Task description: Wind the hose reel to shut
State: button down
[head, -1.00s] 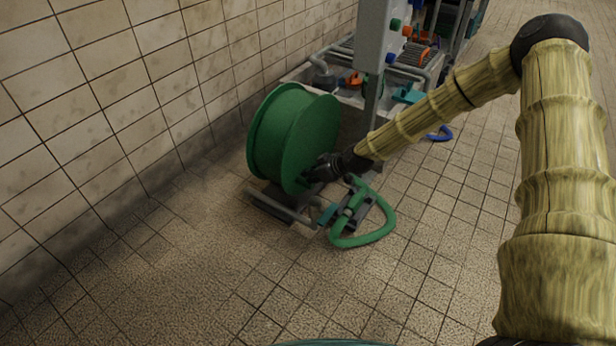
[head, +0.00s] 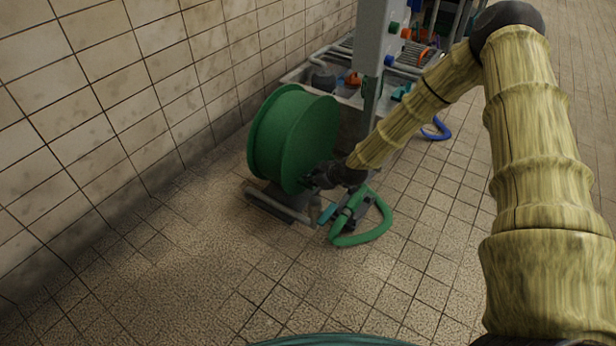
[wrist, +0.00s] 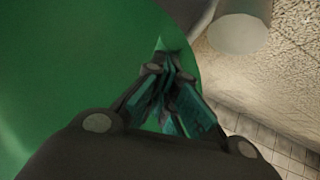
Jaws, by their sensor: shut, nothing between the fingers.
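The green hose reel (head: 292,138) stands low by the tiled wall, its flat round side facing my arm. My gripper (head: 310,180) is at the lower right part of that side, near its rim. In the wrist view the reel's green face (wrist: 80,60) fills the left and middle. There my gripper's fingertips (wrist: 165,62) are drawn together close against the face, near its edge. I cannot tell whether they touch it. No crank handle can be made out; the gripper may hide it.
A grey pipe frame (head: 280,207) is under the reel. A green hose loop (head: 365,236) lies on the floor to its right. A grey post (head: 372,60) and a trough with pipes (head: 330,75) stand behind. The tiled floor in front is clear.

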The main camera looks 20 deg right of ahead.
jog(key=shift+w+d+f+n+t+h+p, duration=0.25)
jog(key=shift+f+n+t+h+p, duration=0.15)
jog(key=shift+f+p, duration=0.2)
jog(key=shift+w+d+f+n+t+h+p, duration=0.15)
jog(key=shift+d+f+n+t+h+p, duration=0.15)
jog(key=shift+f+t+h+p, duration=0.25)
jog(key=shift+w+d+f+n+t+h+p, duration=0.15)
jog(key=shift+w+d+f+n+t+h, duration=0.15)
jog(key=shift+f, duration=0.15)
jog(key=shift+w+d+f+n+t+h+p, duration=0.2)
jog(key=shift+d+f+t+h, duration=0.1)
jog(key=shift+f, duration=0.15)
jog(key=shift+r, duration=0.1)
